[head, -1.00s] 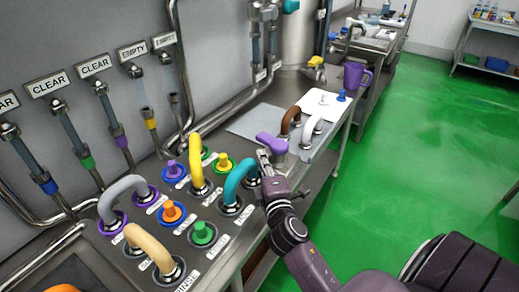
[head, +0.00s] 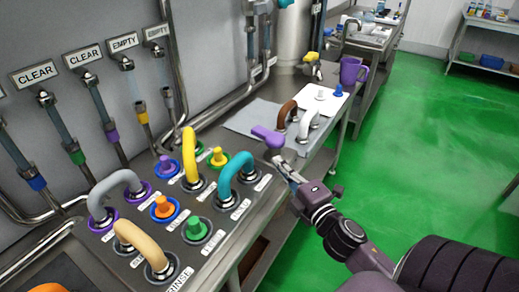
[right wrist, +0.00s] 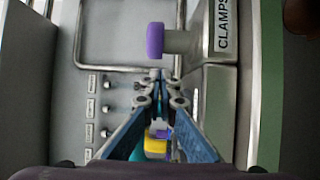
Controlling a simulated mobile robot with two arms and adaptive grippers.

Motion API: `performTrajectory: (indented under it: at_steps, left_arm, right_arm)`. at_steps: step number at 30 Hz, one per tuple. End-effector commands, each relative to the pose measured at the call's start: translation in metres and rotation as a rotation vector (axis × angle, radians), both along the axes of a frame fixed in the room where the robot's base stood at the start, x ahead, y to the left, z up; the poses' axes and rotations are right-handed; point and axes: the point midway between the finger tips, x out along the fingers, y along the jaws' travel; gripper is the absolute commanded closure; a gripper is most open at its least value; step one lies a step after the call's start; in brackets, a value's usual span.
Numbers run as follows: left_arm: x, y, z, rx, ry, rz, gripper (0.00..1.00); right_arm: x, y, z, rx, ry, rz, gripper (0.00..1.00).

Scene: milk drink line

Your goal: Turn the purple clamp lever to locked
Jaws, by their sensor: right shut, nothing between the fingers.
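The purple clamp lever (head: 266,135) sits on the steel bench, its grip pointing up and left from a metal hub in the head view. In the right wrist view the purple lever (right wrist: 155,40) lies beyond the fingertips, beside a "CLAMPS" label (right wrist: 222,26). My right gripper (head: 279,163) is just in front of the lever's hub, at the bench's front edge. In the right wrist view the right gripper (right wrist: 160,76) is shut and empty, with a visible gap to the purple grip. My left gripper is not in view.
A teal hose loop (head: 237,170) and a yellow one (head: 190,155) stand left of the gripper. Brown (head: 287,113) and white (head: 308,121) handles stand behind the lever. A purple jug (head: 351,73) is farther back. The green floor to the right is free.

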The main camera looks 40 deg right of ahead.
Motion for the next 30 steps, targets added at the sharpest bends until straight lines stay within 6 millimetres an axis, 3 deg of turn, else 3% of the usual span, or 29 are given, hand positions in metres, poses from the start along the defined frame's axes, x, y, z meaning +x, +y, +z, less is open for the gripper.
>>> performTrajectory:
  at_steps: [4, 14, 30]
  left_arm:
    - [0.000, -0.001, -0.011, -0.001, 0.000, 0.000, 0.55]
    - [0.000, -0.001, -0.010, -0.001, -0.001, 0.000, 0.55]
    - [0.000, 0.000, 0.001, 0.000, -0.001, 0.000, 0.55]
  right_arm:
    - [0.002, -0.004, 0.003, 0.001, 0.005, 0.084, 1.00]
    - [0.014, -0.004, 0.010, 0.012, 0.006, 0.122, 1.00]
    - [0.086, -0.005, 0.011, 0.012, 0.006, 0.121, 1.00]
